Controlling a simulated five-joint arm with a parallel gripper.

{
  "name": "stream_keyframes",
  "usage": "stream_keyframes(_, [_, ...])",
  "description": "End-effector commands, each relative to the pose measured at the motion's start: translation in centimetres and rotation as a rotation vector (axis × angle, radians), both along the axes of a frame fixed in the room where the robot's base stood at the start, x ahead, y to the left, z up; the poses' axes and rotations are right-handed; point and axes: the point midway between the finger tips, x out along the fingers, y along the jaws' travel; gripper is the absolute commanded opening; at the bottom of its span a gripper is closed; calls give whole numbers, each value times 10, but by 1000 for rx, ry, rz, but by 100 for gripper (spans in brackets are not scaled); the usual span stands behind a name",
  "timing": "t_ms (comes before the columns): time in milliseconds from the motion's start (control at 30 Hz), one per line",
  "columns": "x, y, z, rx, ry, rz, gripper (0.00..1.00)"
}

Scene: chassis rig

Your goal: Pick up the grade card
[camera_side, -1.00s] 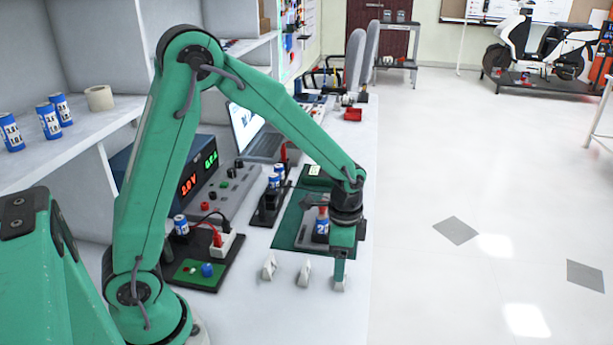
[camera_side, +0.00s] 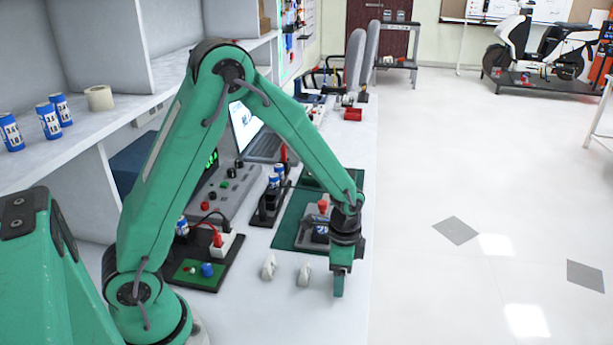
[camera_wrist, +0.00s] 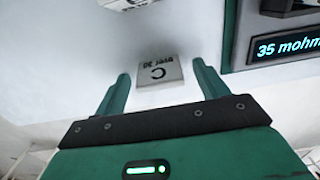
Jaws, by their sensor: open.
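My gripper (camera_side: 339,286) is open and points down near the front right edge of the bench. Its fingers stand to either side of the card in the picture, with clear gaps; I cannot tell the height above it. In the side view my gripper hides this card. Two other white cards, one at left (camera_side: 268,267) and one nearer my gripper (camera_side: 305,271), stand to the left.
A green mat (camera_side: 288,236) with a tester holding a cell lies behind my gripper. A black board (camera_side: 200,284) with a white block and blue knob is at left. In the wrist view a display (camera_wrist: 288,46) reads "35 mohm". The bench front is clear.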

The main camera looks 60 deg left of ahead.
Motion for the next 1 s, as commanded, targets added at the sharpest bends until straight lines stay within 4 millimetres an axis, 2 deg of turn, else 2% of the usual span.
stream_keyframes(300, [0, 0, 0, 0, 0, 0, 73])
stream_keyframes(500, [0, 0, 0, 0, 0, 0, 33])
stream_keyframes(567, [0, 0, 0, 0, 0, 0, 25])
stream_keyframes(1000, [0, 0, 5, 0, -1, 0, 25])
